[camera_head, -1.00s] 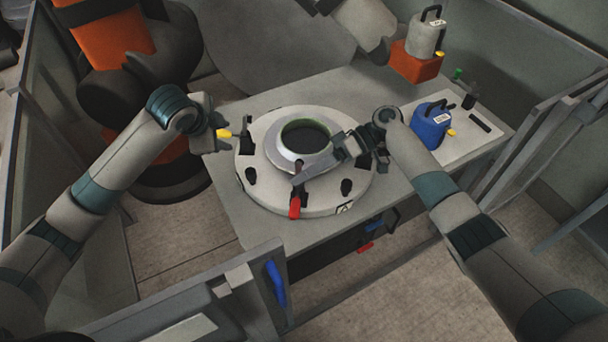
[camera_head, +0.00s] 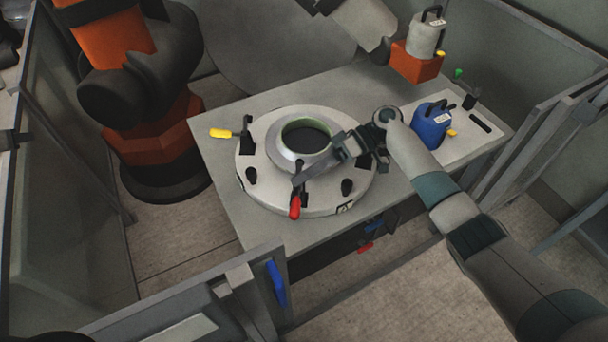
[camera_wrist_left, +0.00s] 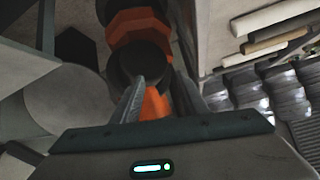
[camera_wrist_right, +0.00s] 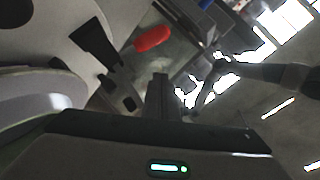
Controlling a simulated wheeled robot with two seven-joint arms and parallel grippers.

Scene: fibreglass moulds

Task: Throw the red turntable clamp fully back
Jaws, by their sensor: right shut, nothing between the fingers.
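The red-handled clamp stands on the near rim of the round pale turntable (camera_head: 265,185). Its red handle (camera_head: 295,207) points outward over the near edge, and the handle also shows in the right wrist view (camera_wrist_right: 152,39). My right gripper (camera_head: 298,180) is shut and empty, reaching in from the right, with its fingertips close beside the clamp's black part. In the right wrist view its closed fingers (camera_wrist_right: 160,84) are below the red handle; I cannot tell whether they touch the clamp. My left gripper (camera_wrist_left: 155,85) shows only in its wrist view, open and empty.
A yellow-handled clamp (camera_head: 222,133) is on the turntable's left side. A ring-shaped mould (camera_head: 283,155) sits in the middle. A blue container (camera_head: 430,126) stands on the table's right, near an orange block (camera_head: 416,64). The table's left front (camera_head: 232,190) is clear.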

